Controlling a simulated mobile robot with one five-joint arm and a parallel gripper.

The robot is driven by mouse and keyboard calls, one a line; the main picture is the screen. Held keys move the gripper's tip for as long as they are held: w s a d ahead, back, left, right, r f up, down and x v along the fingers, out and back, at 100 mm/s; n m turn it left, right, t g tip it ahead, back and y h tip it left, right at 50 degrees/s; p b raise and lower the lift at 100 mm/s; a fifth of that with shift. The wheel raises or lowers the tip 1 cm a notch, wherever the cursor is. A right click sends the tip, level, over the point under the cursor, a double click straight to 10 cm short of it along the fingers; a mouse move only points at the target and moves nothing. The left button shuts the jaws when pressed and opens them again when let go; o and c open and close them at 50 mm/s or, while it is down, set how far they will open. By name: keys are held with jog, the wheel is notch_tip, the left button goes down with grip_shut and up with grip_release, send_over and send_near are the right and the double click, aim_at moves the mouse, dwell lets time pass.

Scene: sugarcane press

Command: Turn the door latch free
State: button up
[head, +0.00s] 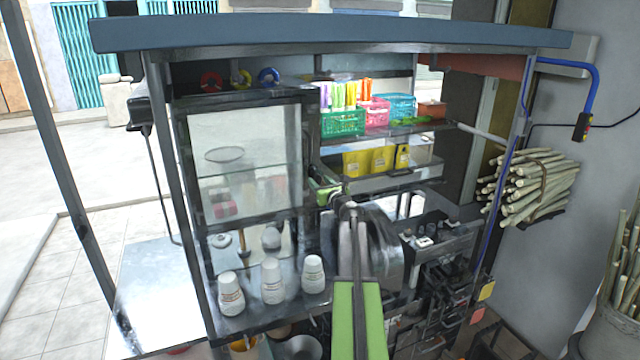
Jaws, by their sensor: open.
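The glass door (250,128) in a dark frame fills the front of the cabinet on the cart's left side and looks shut. My gripper (319,180) is at the door's right edge, around mid-height, at the end of my green arm. It is small in view and partly behind my own arm. It is open, and I see nothing held in it. I cannot make out the latch clearly; the gripper covers the part of the frame near it. I cannot tell whether the gripper touches the door frame.
A shelf to the right holds a green basket (342,124) and yellow packs (382,160). Press machinery (440,245) is at lower right. Sugarcane bundles (530,187) hang by the wall.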

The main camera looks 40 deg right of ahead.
jog(key=v, duration=1.7)
jog(key=shift+s, duration=0.25)
jog(key=shift+a, duration=0.1)
